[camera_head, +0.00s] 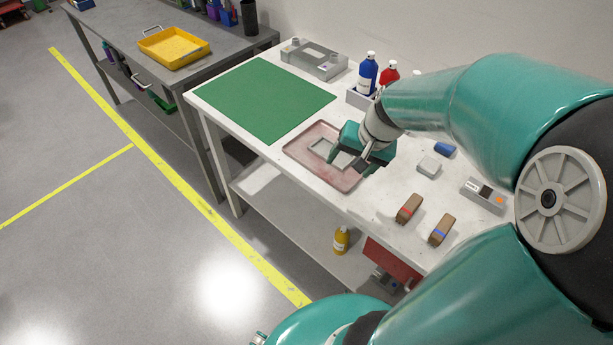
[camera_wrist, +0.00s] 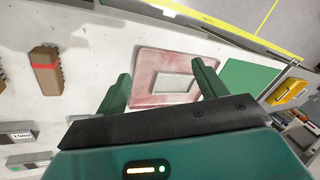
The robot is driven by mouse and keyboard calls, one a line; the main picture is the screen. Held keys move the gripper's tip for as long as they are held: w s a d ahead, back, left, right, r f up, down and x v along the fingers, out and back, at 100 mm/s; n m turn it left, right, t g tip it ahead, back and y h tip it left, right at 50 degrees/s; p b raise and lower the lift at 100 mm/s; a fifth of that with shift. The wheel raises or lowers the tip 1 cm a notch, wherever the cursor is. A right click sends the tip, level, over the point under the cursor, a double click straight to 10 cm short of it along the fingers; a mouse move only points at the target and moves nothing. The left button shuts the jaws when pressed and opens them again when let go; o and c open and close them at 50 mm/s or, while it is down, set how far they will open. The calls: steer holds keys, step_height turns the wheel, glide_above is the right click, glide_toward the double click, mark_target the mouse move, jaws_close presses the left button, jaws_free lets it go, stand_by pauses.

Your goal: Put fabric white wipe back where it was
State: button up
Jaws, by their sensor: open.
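A flat pale rectangle with a greyer middle, probably the white wipe (camera_head: 322,148), lies inside a shallow reddish tray (camera_head: 300,154) on the white table. It also shows in the wrist view (camera_wrist: 173,85), lying flat in the tray (camera_wrist: 147,63). My gripper (camera_head: 351,163) is over the right part of the tray, and part of the tray is hidden behind it. In the wrist view my gripper (camera_wrist: 161,70) has its fingers spread wide with nothing between them. The pale rectangle appears beyond the fingers; I cannot tell the exact height gap.
A small pale block (camera_head: 429,166), a blue item (camera_head: 444,150), two brown brushes (camera_head: 409,208) and a grey device (camera_head: 484,195) stand right of the tray. Blue and red bottles (camera_head: 367,75) stand behind. A green mat (camera_head: 262,98) lies left.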

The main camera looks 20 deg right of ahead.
steer(key=s+a+r+n+t+h, duration=0.1)
steer(key=s+a+r+n, duration=0.2)
steer(key=a, duration=0.4)
steer(key=s+a+r+n+t+h, duration=0.1)
steer(key=s+a+r+n, duration=0.3)
steer(key=a+r, duration=0.4)
steer(key=shift+s+r, duration=0.15)
steer(key=shift+s, duration=0.7)
steer(key=shift+c, duration=0.4)
steer(key=c, duration=0.7)
steer(key=shift+d, duration=0.15)
steer(key=shift+d, duration=0.1)
